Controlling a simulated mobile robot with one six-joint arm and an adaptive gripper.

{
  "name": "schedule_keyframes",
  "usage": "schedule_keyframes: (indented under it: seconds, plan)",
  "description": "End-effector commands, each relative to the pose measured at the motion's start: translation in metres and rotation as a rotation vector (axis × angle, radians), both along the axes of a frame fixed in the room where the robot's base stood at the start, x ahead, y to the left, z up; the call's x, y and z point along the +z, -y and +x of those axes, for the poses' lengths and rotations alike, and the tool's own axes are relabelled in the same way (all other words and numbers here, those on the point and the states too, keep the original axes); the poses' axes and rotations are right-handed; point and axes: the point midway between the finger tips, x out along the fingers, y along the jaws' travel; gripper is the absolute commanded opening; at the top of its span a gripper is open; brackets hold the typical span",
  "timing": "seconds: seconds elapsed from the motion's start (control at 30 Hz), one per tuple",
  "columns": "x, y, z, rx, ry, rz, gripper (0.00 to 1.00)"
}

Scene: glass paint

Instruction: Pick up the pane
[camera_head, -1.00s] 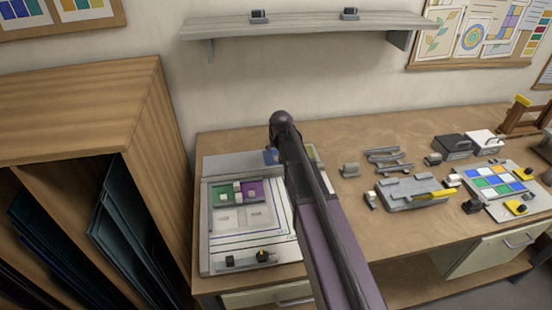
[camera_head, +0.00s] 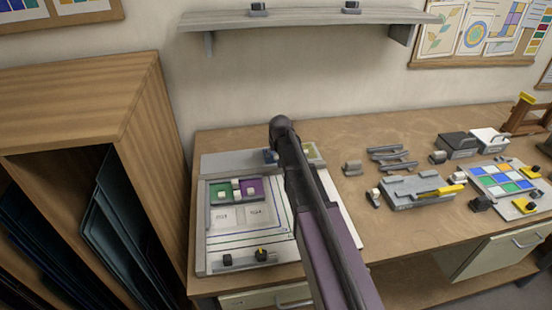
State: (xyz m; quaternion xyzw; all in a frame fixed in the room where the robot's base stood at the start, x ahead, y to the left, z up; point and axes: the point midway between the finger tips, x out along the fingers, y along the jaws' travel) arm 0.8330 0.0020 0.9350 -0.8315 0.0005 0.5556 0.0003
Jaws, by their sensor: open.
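A green pane (camera_head: 217,196) and a purple pane (camera_head: 256,188) lie side by side on the white-framed board (camera_head: 205,240) at the left of the bench. Each bears a small pale block, and a small grey piece sits between them at their upper edges. Which pane the task means cannot be told. A panel of blue, white, green and yellow squares (camera_head: 502,182) lies at the right end of the bench. My dark and purple arm rises through the middle of the view and covers the board's right side. My gripper does not show; my arm probably hides it.
A grey block fixture (camera_head: 405,192) with a yellow bar stands right of my arm, with grey strips (camera_head: 392,158) behind it. Black and white boxes (camera_head: 488,140) stand farther right. A wooden rack (camera_head: 80,100) borders the left, and a shelf (camera_head: 310,22) hangs above.

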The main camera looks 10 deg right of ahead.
Motion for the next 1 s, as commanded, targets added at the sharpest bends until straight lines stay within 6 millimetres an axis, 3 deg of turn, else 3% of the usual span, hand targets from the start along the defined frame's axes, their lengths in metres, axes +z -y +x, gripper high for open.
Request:
schedule_keyframes:
  seconds: [0.53, 0.77, 1.0]
  plan:
    - [0.0002, -0.0002, 0.0000, 0.000, 0.000, 0.000, 0.71]
    - [0.0002, -0.0003, 0.0000, 0.000, 0.000, 0.000, 0.03]
    - [0.0002, -0.0003, 0.0000, 0.000, 0.000, 0.000, 0.00]
